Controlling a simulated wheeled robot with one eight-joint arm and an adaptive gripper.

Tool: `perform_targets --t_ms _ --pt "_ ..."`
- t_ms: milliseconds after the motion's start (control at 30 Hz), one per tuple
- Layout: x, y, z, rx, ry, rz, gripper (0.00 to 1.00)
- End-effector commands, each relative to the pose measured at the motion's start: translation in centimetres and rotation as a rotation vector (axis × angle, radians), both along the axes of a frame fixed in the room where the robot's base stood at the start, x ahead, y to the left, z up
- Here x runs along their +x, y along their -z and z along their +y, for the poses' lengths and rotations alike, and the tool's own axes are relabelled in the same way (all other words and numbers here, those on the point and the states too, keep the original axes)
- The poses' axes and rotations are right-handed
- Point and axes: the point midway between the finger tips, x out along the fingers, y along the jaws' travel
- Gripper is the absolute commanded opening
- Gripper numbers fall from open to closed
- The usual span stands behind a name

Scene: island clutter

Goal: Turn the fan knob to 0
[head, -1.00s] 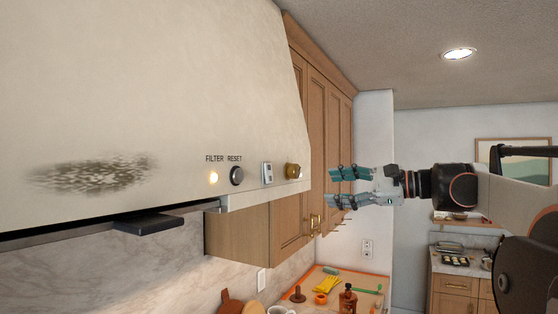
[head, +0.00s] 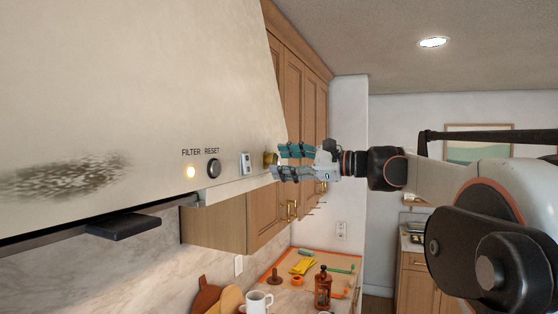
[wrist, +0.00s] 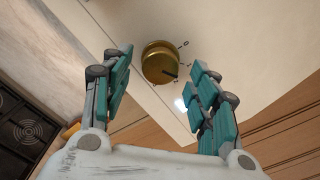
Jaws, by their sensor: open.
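The brass fan knob (wrist: 160,63) is on the cream hood face in the wrist view, with a dark pointer mark at its lower right and a "0" printed above right of it. In the head view only part of the knob (head: 270,159) shows at the hood's right end. My gripper (head: 277,162) is at the knob there, its teal fingers reaching in from the right. In the wrist view my gripper (wrist: 160,84) is open, with the knob between and just beyond the fingertips. I cannot tell whether the fingers touch it.
A black reset button (head: 214,168), a lit filter lamp (head: 190,172) and a small switch plate (head: 246,163) sit left of the knob. Wooden cabinets (head: 304,110) stand behind my gripper. Below, the counter holds a white mug (head: 258,302) and a brown bottle (head: 322,288).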

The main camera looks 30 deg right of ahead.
Motion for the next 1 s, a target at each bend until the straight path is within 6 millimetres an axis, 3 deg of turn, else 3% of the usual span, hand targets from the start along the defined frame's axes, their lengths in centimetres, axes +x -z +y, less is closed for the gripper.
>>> perform_targets --t_ms 200,500,700,1000 --pt "1.28 0.00 1.01 0.000 0.000 0.000 0.54" --pt "1.40 0.03 1.10 0.000 0.000 0.000 0.54" --pt "1.38 0.02 1.09 0.000 0.000 0.000 0.10" --pt "1.38 0.03 1.09 -0.012 -0.001 -0.009 0.10"
